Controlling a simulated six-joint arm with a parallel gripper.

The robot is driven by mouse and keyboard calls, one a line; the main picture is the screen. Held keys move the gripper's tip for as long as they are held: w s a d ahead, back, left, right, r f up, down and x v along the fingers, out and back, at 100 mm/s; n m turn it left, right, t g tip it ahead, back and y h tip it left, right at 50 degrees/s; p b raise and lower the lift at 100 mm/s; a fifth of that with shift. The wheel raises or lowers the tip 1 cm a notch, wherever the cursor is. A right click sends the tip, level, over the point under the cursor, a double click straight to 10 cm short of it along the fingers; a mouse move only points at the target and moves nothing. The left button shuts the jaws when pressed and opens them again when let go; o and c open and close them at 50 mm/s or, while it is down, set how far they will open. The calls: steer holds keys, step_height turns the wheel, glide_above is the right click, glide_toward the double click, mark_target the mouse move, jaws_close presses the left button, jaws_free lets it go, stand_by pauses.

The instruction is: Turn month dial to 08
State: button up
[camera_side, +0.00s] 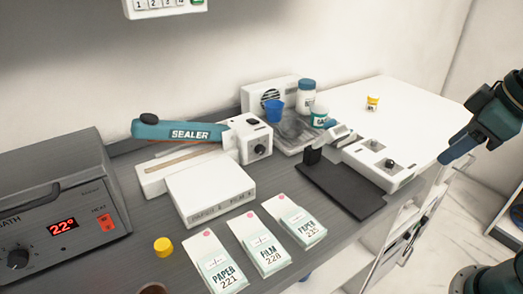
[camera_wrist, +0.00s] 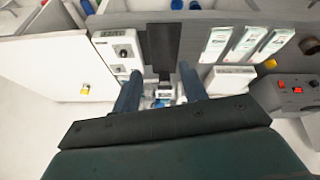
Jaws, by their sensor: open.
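I cannot tell which is the month dial, and no month figures are readable. The wrist view also shows the unit (camera_wrist: 106,46), with a small display at one end. My gripper (camera_side: 447,157) is at the right in the side view, above and apart from the unit. Its two fingers are spread and empty in the wrist view (camera_wrist: 160,76).
A black plate (camera_side: 338,186) lies beside the unit. A teal-handled sealer (camera_side: 180,131), pouch packs (camera_side: 262,243) and a heating bath (camera_side: 60,205) stand leftward.

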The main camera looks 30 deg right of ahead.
steer(key=w+d+n+g, duration=0.3)
steer(key=w+d+n, duration=0.2)
steer(key=w+n, duration=0.4)
steer(key=n+g, duration=0.3)
steer(key=n, duration=0.6)
glide_above(391, 161)
step_height(391, 161, down, 4)
steer(key=shift+w+a+r, duration=0.15)
steer(key=shift+w+r, duration=0.05)
steer(key=shift+w, duration=0.15)
steer(key=shift+t, duration=0.3)
steer(key=f, duration=1.3)
steer(key=shift+s+f, duration=0.3)
steer(key=shift+f, duration=0.1)
steer(key=shift+c, duration=0.2)
jaws_close()
